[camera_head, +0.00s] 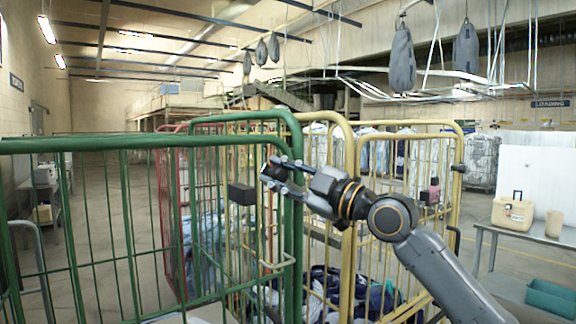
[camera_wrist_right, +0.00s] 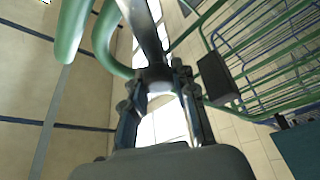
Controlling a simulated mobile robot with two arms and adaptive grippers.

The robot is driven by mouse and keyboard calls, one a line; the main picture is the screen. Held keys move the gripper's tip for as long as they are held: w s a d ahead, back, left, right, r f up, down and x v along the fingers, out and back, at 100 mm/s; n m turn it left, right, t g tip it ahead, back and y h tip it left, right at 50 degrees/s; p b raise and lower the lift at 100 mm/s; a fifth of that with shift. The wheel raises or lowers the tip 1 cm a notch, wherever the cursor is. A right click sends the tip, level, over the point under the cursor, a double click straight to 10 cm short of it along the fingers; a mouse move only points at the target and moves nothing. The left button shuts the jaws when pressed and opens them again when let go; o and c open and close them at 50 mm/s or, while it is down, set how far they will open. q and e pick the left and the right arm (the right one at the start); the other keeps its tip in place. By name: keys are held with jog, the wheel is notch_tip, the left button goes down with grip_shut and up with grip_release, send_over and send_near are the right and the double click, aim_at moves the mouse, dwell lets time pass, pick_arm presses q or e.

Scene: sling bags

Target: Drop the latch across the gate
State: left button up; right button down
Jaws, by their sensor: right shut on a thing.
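The green cage trolley's gate (camera_head: 75,225) stands on the left in the head view, with a green upright frame (camera_head: 297,225) at its right end. A black block (camera_head: 242,194) is fixed to the green bars; a black block also shows in the wrist view (camera_wrist_right: 217,77). My right gripper (camera_head: 272,174) is at the green upright, right of the block and slightly higher. In the wrist view its fingers (camera_wrist_right: 160,100) are closed around a grey metal bar (camera_wrist_right: 148,32), which looks like the latch. The bar's far end is cut off there, and fingers hide its held part.
A yellow cage (camera_head: 458,185) with dark bags stands behind my right arm. A red cage (camera_head: 166,220) is behind the green one. At right, a table (camera_head: 552,237) holds a beige box (camera_head: 512,213) and cup. Grey bags (camera_head: 403,60) hang overhead.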

jog(key=f+n, duration=0.1)
jog(key=f+n+g, duration=0.1)
jog(key=s+a+f+n, duration=0.1)
jog(key=n, duration=0.1)
jog(key=shift+a+f+g+h, duration=0.1)
jog(key=shift+f+g+h, duration=0.05)
jog(key=shift+g+h, duration=0.15)
jog(key=shift+a+f+n+g+h+b, duration=0.15)
jog(key=shift+f+n+h+b, duration=0.1)
jog(key=shift+f+n, duration=0.6)
jog(key=shift+a+f+n+g+h+b, duration=0.15)
jog(key=shift+f+n+h, duration=0.1)
jog(key=shift+f+n, duration=0.55)
jog(key=shift+d, duration=0.1)
jog(key=c, duration=1)
grip_release()
jog(key=shift+c, duration=0.2)
jog(key=v, duration=1.2)
jog(key=shift+w+d, duration=0.1)
